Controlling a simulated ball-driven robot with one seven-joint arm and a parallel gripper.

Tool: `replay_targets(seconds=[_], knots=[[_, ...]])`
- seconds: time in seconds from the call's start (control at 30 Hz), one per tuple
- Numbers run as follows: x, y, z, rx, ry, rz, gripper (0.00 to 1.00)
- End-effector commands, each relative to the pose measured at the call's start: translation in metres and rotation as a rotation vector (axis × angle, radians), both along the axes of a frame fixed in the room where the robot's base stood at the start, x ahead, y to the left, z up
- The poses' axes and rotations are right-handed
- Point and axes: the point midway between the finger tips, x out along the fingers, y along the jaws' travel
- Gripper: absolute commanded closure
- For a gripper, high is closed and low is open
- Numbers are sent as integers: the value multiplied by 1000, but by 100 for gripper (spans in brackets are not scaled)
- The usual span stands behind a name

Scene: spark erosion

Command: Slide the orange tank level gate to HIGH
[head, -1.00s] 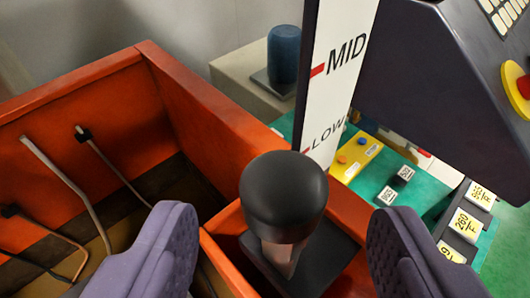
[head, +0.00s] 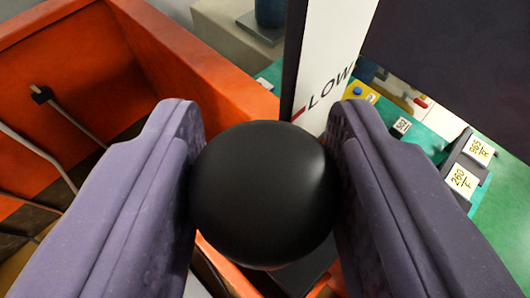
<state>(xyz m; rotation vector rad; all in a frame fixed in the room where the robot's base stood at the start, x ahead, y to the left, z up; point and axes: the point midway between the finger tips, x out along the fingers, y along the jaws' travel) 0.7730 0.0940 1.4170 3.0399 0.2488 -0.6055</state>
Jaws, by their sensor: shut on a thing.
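The black round knob (head: 264,190) of the tank level gate is in the middle of the head view. My gripper (head: 265,165) is shut on it, with one purple finger against each side. The knob hides most of what lies below it. A white scale plate (head: 328,70) stands just behind the knob and reads LOW beside a red mark, near the knob's height in the picture. The upper part of the plate is out of view. The orange tank (head: 190,60) fills the left side, and its wall runs behind the knob.
Grey and dark leads hang inside the tank at the left. A dark panel (head: 450,60) overhangs at the upper right. Below it a green surface (head: 432,135) holds labelled blocks (head: 463,181) and a yellow piece. A blue cylinder (head: 270,12) stands behind on a beige block.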

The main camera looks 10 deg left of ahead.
Motion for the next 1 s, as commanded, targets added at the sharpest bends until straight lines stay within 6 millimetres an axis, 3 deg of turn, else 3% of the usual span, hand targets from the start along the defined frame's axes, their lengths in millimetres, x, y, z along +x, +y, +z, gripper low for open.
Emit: replay_targets(seconds=[0.13,0.3,0.5,0.63,0.93,0.97,1.0], knots=[[0,0,19,1,-3,0,100],[1,0,69,3,-7,-1,100],[0,0,113,0,-5,-1,100],[0,0,124,2,-5,1,100],[0,0,123,1,-3,1,100],[0,0,122,1,-3,1,54],[0,0,122,1,-3,1,44]])
